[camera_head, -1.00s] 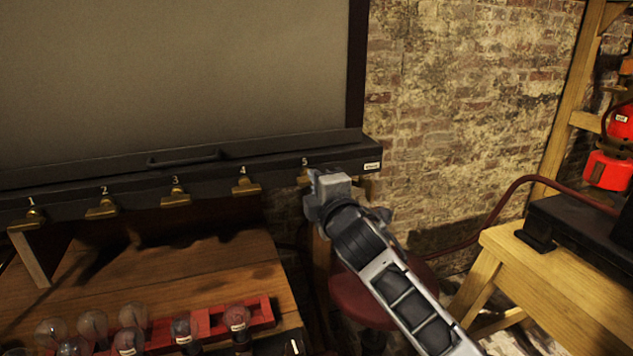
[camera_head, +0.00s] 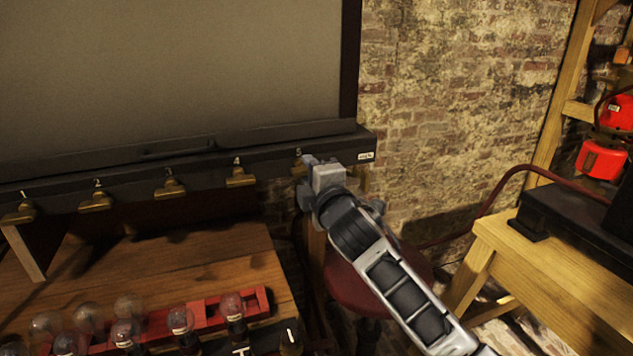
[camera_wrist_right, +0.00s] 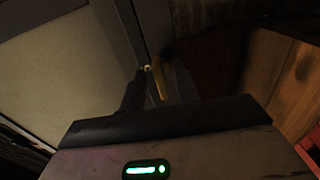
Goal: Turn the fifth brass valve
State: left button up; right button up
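Brass valves sit in a row on a dark rail under numbers 1 to 5. The fifth brass valve (camera_head: 298,169) is at the right end of the row, mostly hidden behind my right gripper (camera_head: 308,176) in the head view. In the right wrist view the brass valve (camera_wrist_right: 160,82) points between the dark fingers of my right gripper (camera_wrist_right: 160,93). The fingers look apart, with the valve in the gap; contact is not clear in the dim light. My left gripper is not in view.
The fourth valve (camera_head: 240,177) is to the left on the rail (camera_head: 205,177). Below are a wooden bench (camera_head: 215,260) and a red rack (camera_head: 263,300) with glass bulbs. A red stool (camera_head: 350,290) is under my right arm. A wooden stand (camera_head: 540,290) is at right.

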jog(key=b+v, duration=0.1)
jog(key=v, duration=1.5)
jog(key=shift+b, duration=0.4)
jog(key=shift+f, duration=0.1)
jog(key=s+d+f+m+g, duration=0.1)
jog(key=s+f+m, duration=0.1)
jog(key=f+m, duration=0.35)
jog(key=s+d+f+m+g+h, duration=0.1)
jog(key=s+d+f+m+g, duration=0.15)
jog(key=f, duration=0.65)
jog(key=s+d+f+m+g, duration=0.1)
jog(key=s+f+m, duration=0.15)
jog(key=f, duration=0.45)
jog(key=s+d+f+m+g+h, duration=0.1)
jog(key=s+d+f+m, duration=0.1)
jog(key=s+f+m, duration=0.2)
jog(key=s+d+f+m+g, duration=0.1)
jog(key=s+f+m, duration=0.3)
jog(key=s+f, duration=0.4)
jog(key=shift+s+d+f+h, duration=0.3)
jog(key=shift+s+d+h, duration=0.1)
jog(key=shift+d, duration=0.45)
jog(key=shift+g, duration=0.25)
